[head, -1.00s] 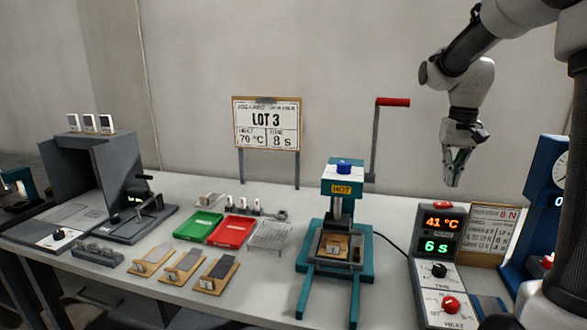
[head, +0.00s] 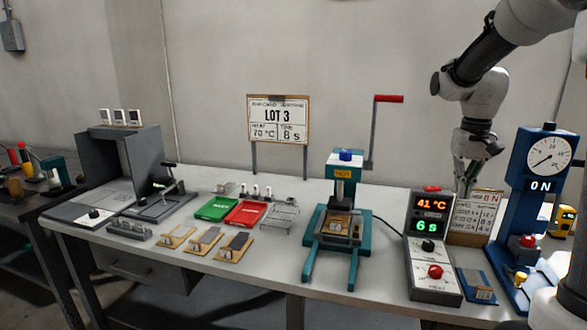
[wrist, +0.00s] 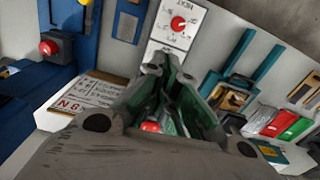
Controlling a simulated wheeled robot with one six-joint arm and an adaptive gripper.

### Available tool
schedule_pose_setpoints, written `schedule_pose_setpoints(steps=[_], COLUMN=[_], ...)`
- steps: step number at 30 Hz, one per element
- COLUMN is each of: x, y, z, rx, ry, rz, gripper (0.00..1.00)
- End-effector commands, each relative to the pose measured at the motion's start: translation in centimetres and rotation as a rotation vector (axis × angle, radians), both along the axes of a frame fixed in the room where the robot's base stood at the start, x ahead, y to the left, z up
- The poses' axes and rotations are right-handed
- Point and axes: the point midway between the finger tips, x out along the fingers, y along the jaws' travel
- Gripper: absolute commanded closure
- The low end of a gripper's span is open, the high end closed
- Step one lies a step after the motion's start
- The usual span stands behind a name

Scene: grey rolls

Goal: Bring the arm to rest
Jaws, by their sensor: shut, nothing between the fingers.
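My gripper (head: 466,174) hangs from my arm at the right in the head view, fingers pointing down. It is shut and empty, in front of the wall, and its tips overlap the top of a small notice board (head: 470,218) behind the control box. In the wrist view my gripper (wrist: 165,75) fills the middle, its fingers close together. The control box (head: 431,262) shows 41 °C and 6 s, and its dial panel also shows in the wrist view (wrist: 182,22).
The teal press (head: 341,215) with a red-handled lever stands left of the control box. The blue gauge stand (head: 537,190) is close on the right. Green (head: 215,209) and red (head: 245,213) trays, wooden-based pieces and a grey machine (head: 120,165) lie farther left. The wall sign (head: 278,119) reads LOT 3.

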Motion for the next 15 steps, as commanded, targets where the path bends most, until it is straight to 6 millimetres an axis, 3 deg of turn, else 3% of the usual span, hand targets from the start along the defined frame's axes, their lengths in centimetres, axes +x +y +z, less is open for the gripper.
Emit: schedule_pose_setpoints(steps=[8, 15], x=[-4.4, -9.6], y=[0.8, 2.0], z=[-0.3, 0.5], rx=[0.000, -0.006], ry=[-0.009, -0.061], rz=[0.047, 0.098], gripper=[1.00, 1.00])
